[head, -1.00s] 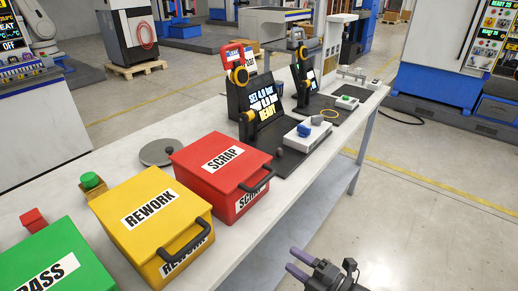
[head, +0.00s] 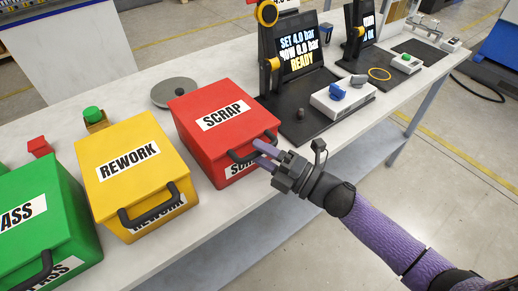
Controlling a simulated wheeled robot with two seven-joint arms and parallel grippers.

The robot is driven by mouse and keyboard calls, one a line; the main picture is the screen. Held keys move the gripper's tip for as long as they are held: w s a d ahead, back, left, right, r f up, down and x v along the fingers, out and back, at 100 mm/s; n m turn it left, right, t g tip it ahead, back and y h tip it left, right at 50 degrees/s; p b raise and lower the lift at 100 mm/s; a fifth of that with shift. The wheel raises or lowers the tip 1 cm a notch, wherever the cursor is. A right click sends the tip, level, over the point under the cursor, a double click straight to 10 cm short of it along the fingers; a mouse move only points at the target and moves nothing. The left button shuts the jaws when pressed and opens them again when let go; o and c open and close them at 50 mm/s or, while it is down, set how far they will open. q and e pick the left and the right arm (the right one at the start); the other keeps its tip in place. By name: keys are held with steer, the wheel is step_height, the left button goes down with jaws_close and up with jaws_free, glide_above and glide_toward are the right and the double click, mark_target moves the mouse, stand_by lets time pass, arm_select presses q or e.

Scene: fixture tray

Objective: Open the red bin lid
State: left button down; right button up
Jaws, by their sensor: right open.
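The red bin (head: 190,148) marked SCRAP stands on the white bench, its red lid (head: 217,105) lying shut. A black bar handle (head: 243,156) sits at the lid's front edge. My right gripper (head: 262,152) is open, with its purple fingers pointing left at the right part of the handle. The fingers overlap the handle in the picture; I cannot tell whether they touch it. My left gripper is not in view.
A yellow REWORK bin (head: 127,165) and a green PASS bin (head: 32,222) stand to the left, both shut. A grey disc (head: 174,91) lies behind the red bin. A black fixture with a display (head: 300,50) and a white block with a blue knob (head: 340,98) are to the right.

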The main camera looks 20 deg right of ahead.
steer(key=shift+w+a+r, duration=0.1)
steer(key=shift+w+a, duration=0.25)
steer(key=shift+a, duration=0.05)
jaws_close()
stand_by(1.2)
